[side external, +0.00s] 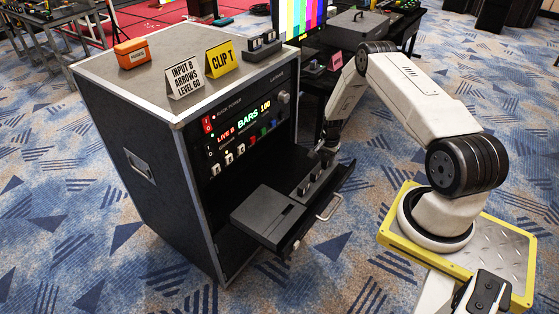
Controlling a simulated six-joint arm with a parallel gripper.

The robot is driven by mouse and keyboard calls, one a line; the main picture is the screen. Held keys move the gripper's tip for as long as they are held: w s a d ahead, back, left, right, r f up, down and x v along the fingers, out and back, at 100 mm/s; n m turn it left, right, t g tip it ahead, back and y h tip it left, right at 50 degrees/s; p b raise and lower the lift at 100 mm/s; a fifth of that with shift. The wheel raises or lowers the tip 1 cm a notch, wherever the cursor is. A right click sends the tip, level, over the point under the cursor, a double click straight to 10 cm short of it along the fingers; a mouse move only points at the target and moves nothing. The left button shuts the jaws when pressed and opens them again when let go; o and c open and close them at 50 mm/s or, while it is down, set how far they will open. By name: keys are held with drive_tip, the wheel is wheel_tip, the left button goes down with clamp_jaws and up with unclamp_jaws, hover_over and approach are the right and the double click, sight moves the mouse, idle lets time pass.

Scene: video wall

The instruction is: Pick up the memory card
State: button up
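I cannot make out a memory card for certain; it may be too small or hidden. A drawer (236,239) is pulled out from the front of the rack case. On it lie a flat dark grey box (268,214) and, behind that, a narrow dark holder (311,182) with several raised parts. My gripper (323,158) points down at the far end of this holder, close to it; I cannot tell whether they touch. Its fingers are small and dark against the rack, so their opening and anything between them are unclear.
The rack case (134,92) has a lit control panel (240,124). On its top stand an orange box (132,53), a white sign (184,79), a yellow sign (221,59) and a dark slotted block (262,46). A drawer handle (330,207) juts out. Carpet is clear in front.

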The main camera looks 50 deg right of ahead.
clamp_jaws()
drive_tip(key=shift+r, duration=0.15)
drive_tip(key=shift+r, duration=0.75)
drive_tip(key=s+a+r, duration=0.8)
drive_tip(key=s+r, duration=0.3)
drive_tip(key=shift+s, duration=0.25)
drive_tip(key=shift+r, duration=0.1)
